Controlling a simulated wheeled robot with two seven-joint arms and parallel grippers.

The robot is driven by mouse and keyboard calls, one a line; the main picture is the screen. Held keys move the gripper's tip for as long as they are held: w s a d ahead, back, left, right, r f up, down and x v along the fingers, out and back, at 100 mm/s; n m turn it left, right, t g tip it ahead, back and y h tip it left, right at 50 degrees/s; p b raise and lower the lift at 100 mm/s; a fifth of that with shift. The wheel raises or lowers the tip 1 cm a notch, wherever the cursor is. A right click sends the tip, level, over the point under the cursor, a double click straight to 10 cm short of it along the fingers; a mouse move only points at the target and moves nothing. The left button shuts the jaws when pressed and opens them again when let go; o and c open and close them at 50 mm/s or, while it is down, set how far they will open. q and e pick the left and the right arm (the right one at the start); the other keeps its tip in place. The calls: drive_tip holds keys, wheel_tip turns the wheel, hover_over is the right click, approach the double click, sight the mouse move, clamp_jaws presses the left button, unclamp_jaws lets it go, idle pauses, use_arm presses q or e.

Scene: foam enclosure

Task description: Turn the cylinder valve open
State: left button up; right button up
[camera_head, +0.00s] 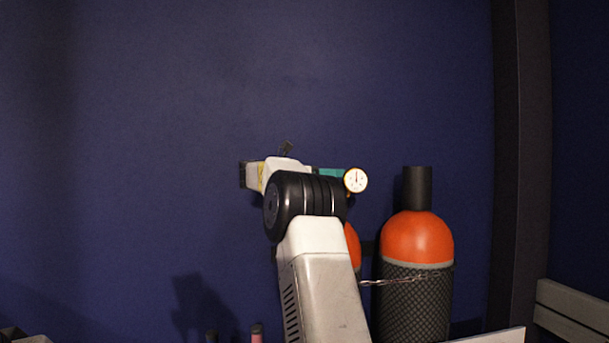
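A cylinder with an orange shoulder (353,246) stands mostly hidden behind my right arm. A round white dial gauge (356,180) and a teal part (329,172) show above it, beside my arm's black joint. The valve's handle cannot be made out; my arm covers that area. My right gripper (287,148) is at the far end of the arm, left of the gauge. Only a small dark part of it shows, so its fingers and any contact with the valve cannot be told. My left gripper is not in view.
A second cylinder (417,240), orange on top with black mesh below and a black cap, stands at right. A chain (400,281) crosses it. Dark blue foam wall (150,120) lies behind. A dark post (520,150) and grey slats (572,310) are at right.

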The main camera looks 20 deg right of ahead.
drive_tip(key=shift+c, duration=1.2)
drive_tip(key=shift+n+t, duration=0.4)
drive_tip(key=shift+t, duration=0.2)
drive_tip(key=shift+w+a+f+n+t+y, duration=0.15)
drive_tip(key=shift+w+n+t+y, duration=0.15)
drive_tip(key=shift+n+t+y, duration=1.05)
drive_tip(key=shift+w+a+r+n+t+y, duration=0.1)
drive_tip(key=shift+w+n+t+y, duration=0.2)
drive_tip(key=shift+n+t, duration=1.15)
drive_tip(key=shift+w+a+f+n+t+y, duration=0.25)
drive_tip(key=shift+n+t+y, duration=0.55)
drive_tip(key=shift+t, duration=1.3)
drive_tip(key=shift+d+r, duration=0.1)
drive_tip(key=shift+r, duration=0.1)
drive_tip(key=o, duration=1.4)
drive_tip(key=shift+c, duration=0.2)
drive_tip(key=shift+r, duration=0.1)
